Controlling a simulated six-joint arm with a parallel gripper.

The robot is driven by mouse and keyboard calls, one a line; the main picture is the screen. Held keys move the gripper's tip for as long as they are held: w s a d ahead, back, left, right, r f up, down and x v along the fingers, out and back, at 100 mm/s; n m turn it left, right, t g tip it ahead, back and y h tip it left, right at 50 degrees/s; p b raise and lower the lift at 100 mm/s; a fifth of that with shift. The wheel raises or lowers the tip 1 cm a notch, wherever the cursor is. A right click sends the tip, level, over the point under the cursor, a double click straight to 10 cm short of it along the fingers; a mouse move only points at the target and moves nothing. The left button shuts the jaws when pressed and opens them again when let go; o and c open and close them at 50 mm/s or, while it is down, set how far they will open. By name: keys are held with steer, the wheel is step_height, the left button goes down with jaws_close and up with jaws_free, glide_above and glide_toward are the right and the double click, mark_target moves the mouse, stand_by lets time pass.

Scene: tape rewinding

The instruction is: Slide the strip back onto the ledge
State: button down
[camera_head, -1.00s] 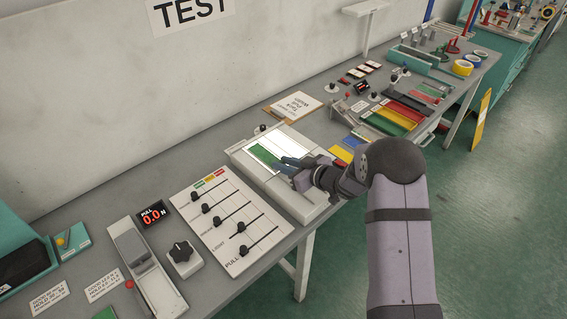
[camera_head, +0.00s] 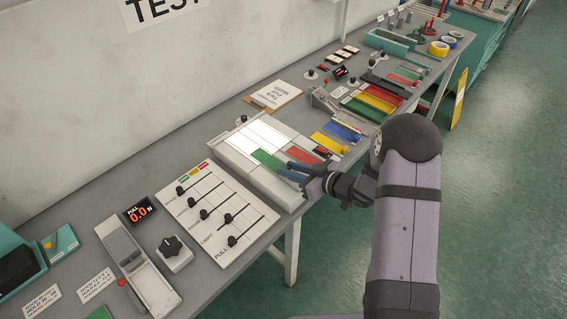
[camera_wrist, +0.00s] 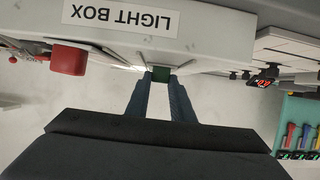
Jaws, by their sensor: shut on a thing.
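A green strip (camera_head: 268,159) lies on the lit top of the white light box (camera_head: 238,167), reaching toward its front edge. My gripper (camera_head: 285,171) is at the front part of the box, at the near end of the green strip. In the wrist view my gripper's fingertips (camera_wrist: 160,82) are shut on a small dark green end (camera_wrist: 160,74), just at the box's front edge below the LIGHT BOX label. The rest of the strip is hidden there. I cannot tell which part is the ledge.
A red strip (camera_head: 304,155) lies right of the green one; a red piece (camera_wrist: 68,60) hangs at the box front. Yellow (camera_head: 328,143) and blue strips lie further right. A slider panel (camera_head: 217,212) stands left. The floor in front is clear.

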steer(key=shift+s+d+p, duration=0.5)
steer(key=shift+s+d, duration=1.8)
steer(key=shift+d, duration=0.05)
steer(key=c, duration=1.5)
jaws_free()
steer(key=shift+o, duration=0.2)
steer(key=b+v, duration=0.1)
steer(key=v, duration=0.6)
steer(key=shift+b, duration=0.4)
steer(key=shift+s+r, duration=0.1)
